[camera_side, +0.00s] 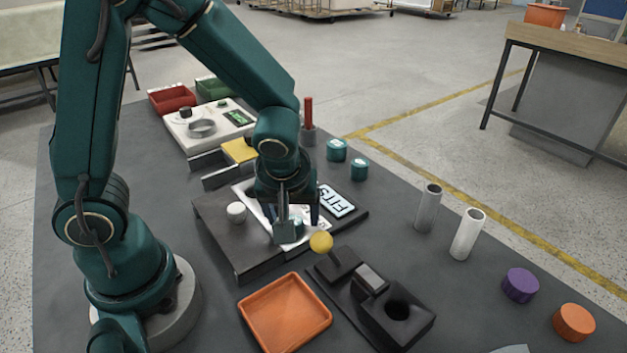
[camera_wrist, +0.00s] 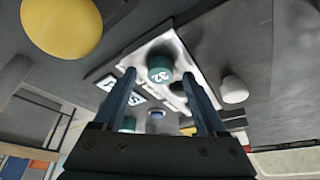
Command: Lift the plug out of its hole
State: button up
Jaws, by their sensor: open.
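My gripper (camera_side: 300,224) points down over a dark block (camera_side: 213,222) with a white panel (camera_side: 247,190), its fingers apart. In the wrist view, a teal cylinder marked 32 (camera_wrist: 160,68) appears between the fingertips (camera_wrist: 158,76); I see no clear contact. In the side view, the fingers mostly hide this cylinder. A white round knob (camera_side: 236,210) stands on the block to the left of my gripper, and it also shows in the wrist view (camera_wrist: 234,90). I cannot tell for certain which piece is the plug, and no hole around it is visible.
A yellow ball (camera_side: 321,242) on a lever stands close to the right of my gripper. An orange tray (camera_side: 243,310) and a black block with a round hole (camera_side: 420,326) lie in front. Two teal cylinders (camera_side: 337,150) and a red peg (camera_side: 308,110) stand behind.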

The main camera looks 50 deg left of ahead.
jog(key=shift+a+f, duration=0.1)
jog(key=shift+f, duration=0.05)
jog(key=c, duration=1.2)
grip_shut()
jog(key=shift+w+r, duration=0.1)
jog(key=shift+r, duration=0.1)
